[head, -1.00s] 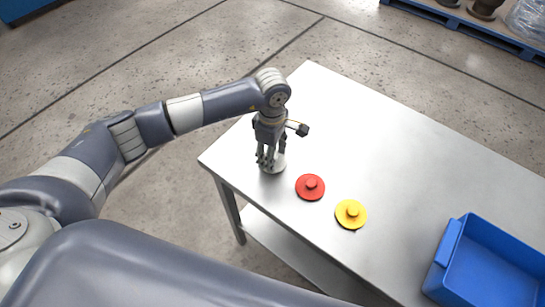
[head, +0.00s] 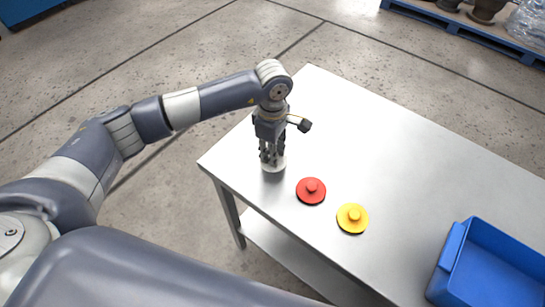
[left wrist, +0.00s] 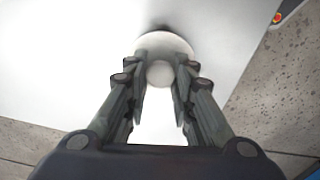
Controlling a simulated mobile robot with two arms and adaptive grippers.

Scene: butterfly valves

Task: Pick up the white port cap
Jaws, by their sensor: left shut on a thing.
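The white port cap (head: 274,168) is a round disc with a raised knob, at the near left end of the metal table (head: 400,180). My left gripper (head: 271,157) points straight down over it and is shut on its knob. In the left wrist view the white port cap (left wrist: 165,43) shows between and beyond the fingertips of my left gripper (left wrist: 160,68), one on each side of the knob. Whether the cap touches the table or hangs just above it, I cannot tell. My right gripper is not in view.
A red cap (head: 311,190) and a yellow cap (head: 352,217) lie in a row to the right of the white one. A blue bin (head: 450,262) stands at the lower right of the table. The table's far part is clear.

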